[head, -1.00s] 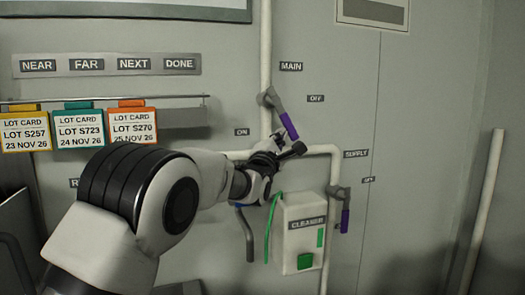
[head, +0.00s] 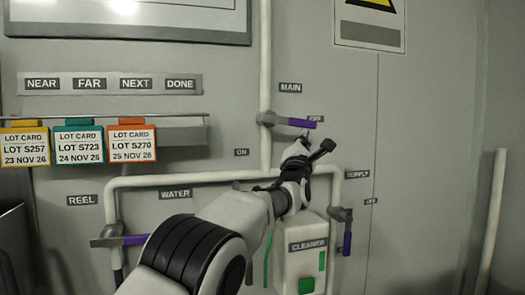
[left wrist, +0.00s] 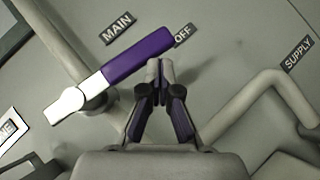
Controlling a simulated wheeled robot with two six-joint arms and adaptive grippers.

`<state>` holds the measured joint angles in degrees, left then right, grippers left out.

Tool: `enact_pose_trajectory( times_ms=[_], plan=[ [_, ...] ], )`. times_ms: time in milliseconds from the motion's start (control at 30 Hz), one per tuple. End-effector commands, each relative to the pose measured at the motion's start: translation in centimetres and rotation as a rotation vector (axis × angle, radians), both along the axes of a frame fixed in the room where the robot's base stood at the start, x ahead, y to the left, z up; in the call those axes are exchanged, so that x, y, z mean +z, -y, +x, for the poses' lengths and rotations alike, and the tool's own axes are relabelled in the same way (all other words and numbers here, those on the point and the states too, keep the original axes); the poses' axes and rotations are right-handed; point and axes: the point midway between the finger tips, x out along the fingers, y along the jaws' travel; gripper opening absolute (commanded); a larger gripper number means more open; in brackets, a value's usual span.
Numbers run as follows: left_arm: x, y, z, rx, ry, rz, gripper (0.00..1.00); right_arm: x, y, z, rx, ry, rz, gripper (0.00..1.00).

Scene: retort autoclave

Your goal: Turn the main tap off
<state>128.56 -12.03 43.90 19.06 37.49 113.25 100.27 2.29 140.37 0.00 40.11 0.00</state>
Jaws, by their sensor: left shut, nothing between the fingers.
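The main tap (head: 292,122) is on the vertical pipe under the MAIN label. Its purple lever lies level, pointing right at the OFF label (head: 316,119), partly covering it in the head view. In the left wrist view the main tap's lever (left wrist: 140,56) runs from a pale pivot end up to the OFF label (left wrist: 183,35). My left gripper (head: 305,138) is shut and empty, just below the lever's free end. In the left wrist view my left gripper (left wrist: 160,68) has its tips close to the handle; I cannot tell whether they touch. My right gripper is out of view.
The supply tap (head: 347,240) hangs with its purple handle down at the right. Another purple-handled tap (head: 134,240) lies level at lower left. A white cleaner box (head: 307,262) is below my left gripper. Lot cards (head: 78,146) hang on a rail at left.

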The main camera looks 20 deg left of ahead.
Motion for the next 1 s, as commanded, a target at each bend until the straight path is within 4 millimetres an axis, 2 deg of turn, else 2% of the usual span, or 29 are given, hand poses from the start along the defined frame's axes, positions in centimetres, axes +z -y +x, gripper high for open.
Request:
enact_pose_trajectory(
  times_ms=[133,500,867,1000],
  plan=[
    [0.83,0.30,0.18,0.000,0.003,0.000,0.00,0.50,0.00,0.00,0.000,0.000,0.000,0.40],
    [1.35,0.53,0.34,0.000,0.001,0.001,0.00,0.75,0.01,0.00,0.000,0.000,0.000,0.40],
    [1.42,0.53,0.32,0.000,0.003,0.001,0.00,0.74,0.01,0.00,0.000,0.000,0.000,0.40],
    [0.45,0.58,0.35,0.002,0.002,0.000,0.00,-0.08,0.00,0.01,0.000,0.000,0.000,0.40]
  ],
)
